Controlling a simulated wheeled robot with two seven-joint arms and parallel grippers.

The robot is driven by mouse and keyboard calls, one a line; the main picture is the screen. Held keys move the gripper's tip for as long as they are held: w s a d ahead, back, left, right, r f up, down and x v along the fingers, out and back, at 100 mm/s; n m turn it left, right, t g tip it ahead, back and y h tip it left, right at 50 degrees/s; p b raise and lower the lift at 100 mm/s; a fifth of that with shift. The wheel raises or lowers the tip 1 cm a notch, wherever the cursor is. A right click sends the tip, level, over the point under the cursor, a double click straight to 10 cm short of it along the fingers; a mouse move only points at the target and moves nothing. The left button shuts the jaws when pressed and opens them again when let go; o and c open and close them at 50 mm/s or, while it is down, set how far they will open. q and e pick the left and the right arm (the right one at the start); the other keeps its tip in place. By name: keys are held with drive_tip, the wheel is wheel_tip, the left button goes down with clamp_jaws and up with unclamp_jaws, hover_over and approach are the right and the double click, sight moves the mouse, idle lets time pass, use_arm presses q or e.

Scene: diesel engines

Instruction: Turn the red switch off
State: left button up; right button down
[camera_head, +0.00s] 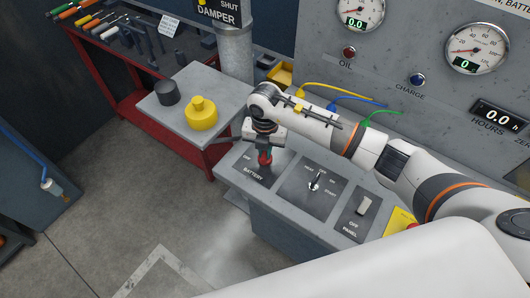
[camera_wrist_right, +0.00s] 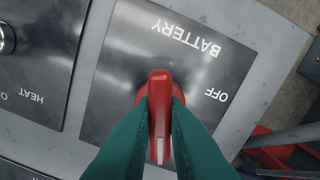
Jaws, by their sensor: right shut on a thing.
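The red switch (camera_head: 265,158) is on the battery panel (camera_head: 247,172) at the left end of the grey console. In the right wrist view the red switch (camera_wrist_right: 159,112) shows as a narrow red handle on a round base, with the words BATTERY and OFF on the plate near it. My right gripper (camera_head: 264,150) comes down on it from above. Its green fingers (camera_wrist_right: 158,125) press on both sides of the red handle, so it is shut on the switch. The handle points up and down in the wrist picture, not toward the OFF word. My left gripper is not in view.
To the right on the console are a heat/start key switch (camera_head: 315,182) and a white panel switch (camera_head: 364,206). A grey stand holds a yellow knob (camera_head: 201,113) and a dark knob (camera_head: 167,92). A gauge wall (camera_head: 420,90) rises behind my arm.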

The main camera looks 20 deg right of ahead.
drive_tip(key=shift+w+d+f+n+b, duration=0.1)
drive_tip(key=shift+f+n+b, duration=0.05)
drive_tip(key=shift+n+b, duration=0.75)
drive_tip(key=n+b, duration=0.8)
drive_tip(key=n, duration=0.1)
drive_tip(key=shift+b, duration=0.35)
drive_tip(key=shift+r+n+b, duration=0.25)
drive_tip(key=shift+n+b, duration=1.05)
drive_tip(key=shift+n, duration=0.1)
drive_tip(key=c, duration=1.4)
unclamp_jaws()
drive_tip(key=shift+c, duration=0.2)
wheel_tip(320, 180, up, 12)
drive_tip(key=b, duration=0.2)
drive_tip(key=shift+r, duration=0.1)
